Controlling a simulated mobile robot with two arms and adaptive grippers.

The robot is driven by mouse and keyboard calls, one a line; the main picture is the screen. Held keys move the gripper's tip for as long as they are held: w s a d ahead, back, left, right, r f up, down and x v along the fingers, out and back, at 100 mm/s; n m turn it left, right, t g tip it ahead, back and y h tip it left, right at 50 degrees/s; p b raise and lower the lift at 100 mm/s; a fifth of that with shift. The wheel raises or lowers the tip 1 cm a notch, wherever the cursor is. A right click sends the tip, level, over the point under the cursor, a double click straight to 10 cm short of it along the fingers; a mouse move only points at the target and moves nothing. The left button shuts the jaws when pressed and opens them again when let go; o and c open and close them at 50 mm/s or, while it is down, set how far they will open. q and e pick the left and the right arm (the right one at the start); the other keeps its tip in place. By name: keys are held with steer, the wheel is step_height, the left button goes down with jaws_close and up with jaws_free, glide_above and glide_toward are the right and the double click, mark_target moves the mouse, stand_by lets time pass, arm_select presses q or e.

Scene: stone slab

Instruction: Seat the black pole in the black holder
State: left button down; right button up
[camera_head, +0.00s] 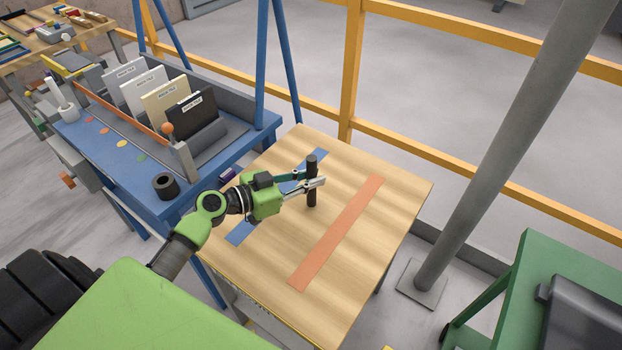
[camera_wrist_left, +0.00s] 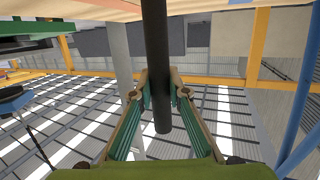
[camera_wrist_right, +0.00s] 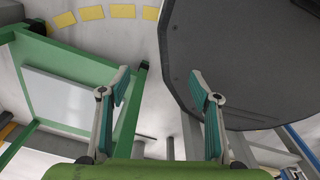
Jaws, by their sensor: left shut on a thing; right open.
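The black pole (camera_head: 312,191) stands upright above the wooden table in the head view. My left gripper (camera_head: 319,182) is shut on it, part way along its length. In the left wrist view the pole (camera_wrist_left: 158,60) runs between the fingers of the left gripper (camera_wrist_left: 160,92). The black holder (camera_head: 166,186) is a short round ring with a hole on top, on the front corner of the blue bench, left of my left gripper. The hole looks empty. My right gripper (camera_wrist_right: 160,92) is open and empty in the right wrist view, and is not in the head view.
The wooden table (camera_head: 400,193) bears a blue strip (camera_head: 240,233) and an orange strip (camera_head: 338,232). The blue bench (camera_head: 127,187) holds upright file folders (camera_head: 165,105) and a grey post (camera_head: 184,160). A small purple object (camera_head: 229,174) lies between bench and gripper. A grey column (camera_head: 490,150) stands right.

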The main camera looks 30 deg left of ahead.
arm_select(q)
steer(key=shift+f, duration=0.45)
steer(key=shift+f, duration=0.2)
steer(key=c, duration=2)
jaws_free()
steer(key=shift+o, duration=0.2)
